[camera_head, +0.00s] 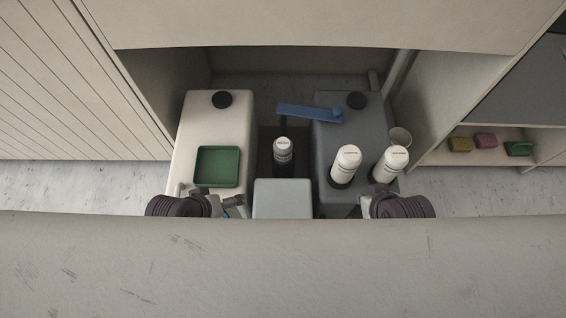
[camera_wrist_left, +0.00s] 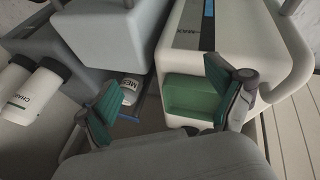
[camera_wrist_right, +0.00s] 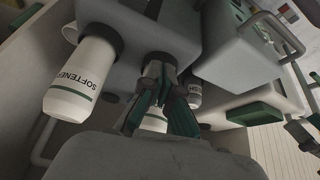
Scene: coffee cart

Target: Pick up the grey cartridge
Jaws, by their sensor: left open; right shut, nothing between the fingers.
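A cartridge (camera_head: 283,150) with a white top and dark grey body stands in the gap between two tanks. It seems to be the grey one. It shows partly in the left wrist view (camera_wrist_left: 130,90), lettered "MES…", and in the right wrist view (camera_wrist_right: 195,90), lettered "…SH". My left gripper (camera_head: 238,203) is open and empty near the white tank's front; its fingers spread wide in the left wrist view (camera_wrist_left: 160,78). My right gripper (camera_head: 366,206) is shut and empty near the dark tank's front; its fingers meet in the right wrist view (camera_wrist_right: 160,80).
The white tank (camera_head: 214,125) holds a green tray (camera_head: 218,167). The dark grey tank (camera_head: 335,130) has a blue lever (camera_head: 309,112). Two white cartridges (camera_head: 346,165) (camera_head: 390,165) stand at right; one reads "SOFTENER" (camera_wrist_right: 80,80). A pale block (camera_head: 283,197) stands in front of the gap.

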